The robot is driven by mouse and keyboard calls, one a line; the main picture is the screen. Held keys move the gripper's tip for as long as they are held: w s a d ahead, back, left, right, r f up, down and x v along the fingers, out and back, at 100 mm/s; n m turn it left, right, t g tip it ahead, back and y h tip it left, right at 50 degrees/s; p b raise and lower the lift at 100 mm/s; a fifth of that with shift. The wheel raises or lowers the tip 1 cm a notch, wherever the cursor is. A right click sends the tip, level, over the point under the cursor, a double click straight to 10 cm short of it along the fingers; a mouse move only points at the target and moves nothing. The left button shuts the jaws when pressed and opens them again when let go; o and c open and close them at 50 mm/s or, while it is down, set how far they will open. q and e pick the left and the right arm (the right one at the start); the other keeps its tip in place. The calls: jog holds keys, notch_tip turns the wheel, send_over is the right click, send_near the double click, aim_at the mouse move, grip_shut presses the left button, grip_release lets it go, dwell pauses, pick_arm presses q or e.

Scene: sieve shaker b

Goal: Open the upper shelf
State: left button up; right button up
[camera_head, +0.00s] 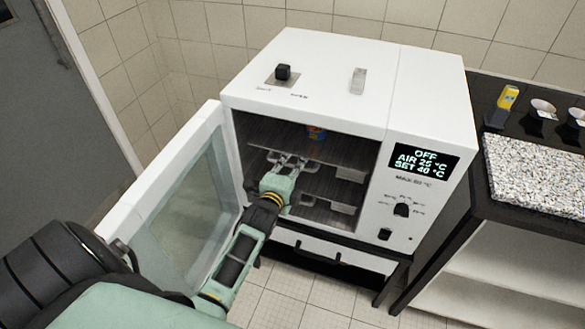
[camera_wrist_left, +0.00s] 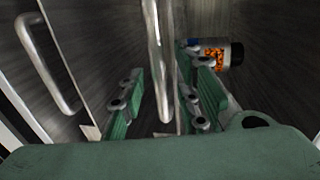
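The white oven-like cabinet (camera_head: 335,75) has its glass door (camera_head: 185,205) swung open to the left. Inside, the upper shelf (camera_head: 338,154) is a dark plate and appears to be pushed in. My left gripper (camera_head: 287,160) reaches into the cabinet at the front of this shelf. In the left wrist view its green-padded fingers are apart, and a metal bar handle (camera_wrist_left: 156,50) stands between them; contact cannot be told. A second bar handle (camera_wrist_left: 42,65) shows at the left there. My right gripper is not in view.
A jar with an orange label (camera_head: 317,133) sits inside on the upper shelf; it also shows in the left wrist view (camera_wrist_left: 214,58). A lower shelf (camera_head: 325,184) lies beneath. A dark side table (camera_head: 460,205) with a speckled slab (camera_head: 535,175) stands at the right.

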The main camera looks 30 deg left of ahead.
pick_arm(q)
grip_shut()
jog(key=shift+f, duration=0.1)
dwell(0.5)
